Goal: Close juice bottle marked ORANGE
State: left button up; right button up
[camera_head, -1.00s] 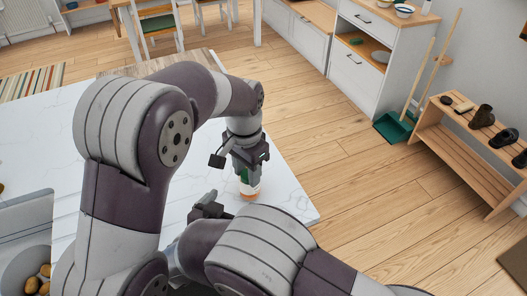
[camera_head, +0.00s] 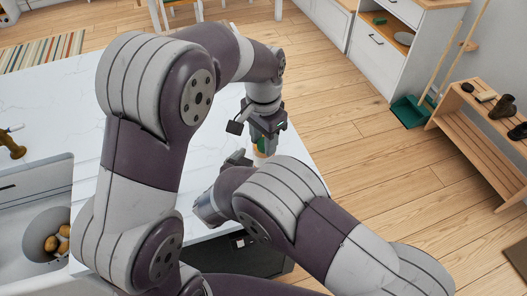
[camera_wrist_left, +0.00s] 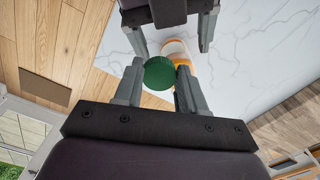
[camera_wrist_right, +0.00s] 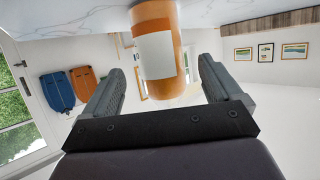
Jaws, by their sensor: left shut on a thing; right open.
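The juice bottle is orange with a white label (camera_wrist_right: 153,47) and stands on the white marble counter; any lettering is unreadable. The left wrist view shows the bottle (camera_wrist_left: 176,48) just beyond the green cap (camera_wrist_left: 159,74). My left gripper (camera_wrist_left: 157,80) is shut on the cap, above the bottle, pointing down. I cannot tell whether the cap touches the bottle's mouth. My right gripper (camera_wrist_right: 160,80) is open, its fingers on either side of the bottle in the picture, with no clear contact. In the head view, my left gripper (camera_head: 262,140) and right arm mostly hide the bottle.
The marble counter (camera_head: 50,115) has its edge just right of the bottle. A sink (camera_head: 40,185) with a bowl of yellowish round items lies at lower left. A shelf (camera_head: 465,135) and cabinet stand apart on the wooden floor. Free counter lies left of my arms.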

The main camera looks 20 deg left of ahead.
aim_at(259, 159)
jog(key=shift+w, duration=0.1)
pick_arm(q)
jog(key=shift+r+p, duration=0.8)
pick_arm(e)
jog(key=x, duration=0.4)
jog(key=shift+w+f, duration=0.15)
jog(key=shift+w, duration=0.15)
jog(key=shift+w+d+f, duration=0.1)
jog(key=shift+w+f, duration=0.05)
jog(key=shift+w, duration=0.1)
jog(key=shift+s, duration=0.1)
